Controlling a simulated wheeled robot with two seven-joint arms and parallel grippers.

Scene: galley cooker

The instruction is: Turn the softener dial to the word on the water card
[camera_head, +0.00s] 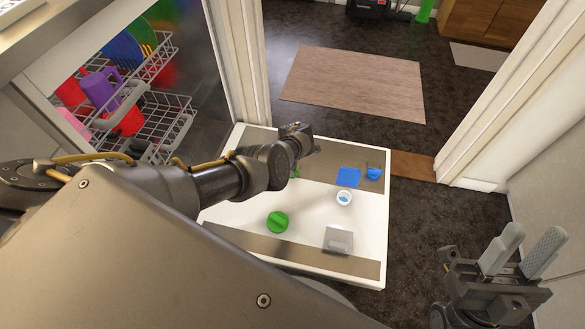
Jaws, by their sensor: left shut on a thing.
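My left gripper (299,158) reaches over the open white dishwasher door (310,218). It is shut on a small green thing (296,173), mostly hidden behind my arm. I cannot tell whether that thing is the softener dial. A round green knob or cap (277,222) sits on the door, clear of the gripper. A white ring with a blue centre (343,198) and a small blue knob (373,173) are to the right. A blue square (348,177) lies near them; no word is readable. My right gripper (527,250) is open and empty at lower right, apart from the door.
A grey square hatch (338,240) is set in the door's near part. Dishwasher racks (140,105) with colourful dishes are at upper left. A wooden mat (355,82) lies on the dark floor beyond. A white door frame (510,95) stands at right.

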